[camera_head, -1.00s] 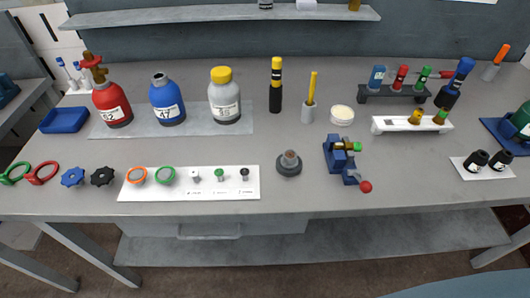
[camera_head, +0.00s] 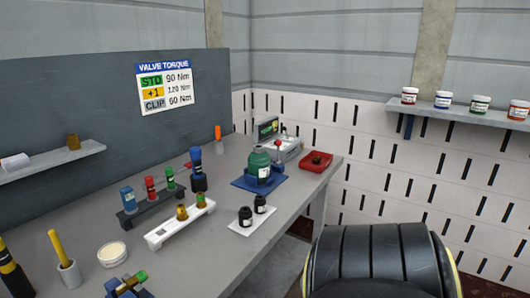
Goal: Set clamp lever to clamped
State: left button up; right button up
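The blue clamp (camera_head: 127,289) shows only its top part, cut off by the bottom edge of the head view at the lower left. A green-and-brass piece (camera_head: 138,277) sits at its top. The lever and its red knob are out of frame, so the lever's position cannot be told now. Neither of my grippers is in view.
Near the clamp stand a round pale tin (camera_head: 112,254), a yellow stick in a grey holder (camera_head: 68,270), a white rack (camera_head: 165,236) and a dark rack (camera_head: 140,214). A green bottle (camera_head: 259,165) stands farther back. A large dark ribbed shape (camera_head: 375,262) fills the lower right.

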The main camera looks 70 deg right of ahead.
aim_at(278, 144)
jog(key=z, duration=2.35)
jog(key=k, duration=0.55)
jog(key=z, duration=1.25)
jog(key=i, duration=2.4)
jog(key=u, duration=1.45)
jog(key=i, duration=0.2)
jog(key=u, duration=0.1)
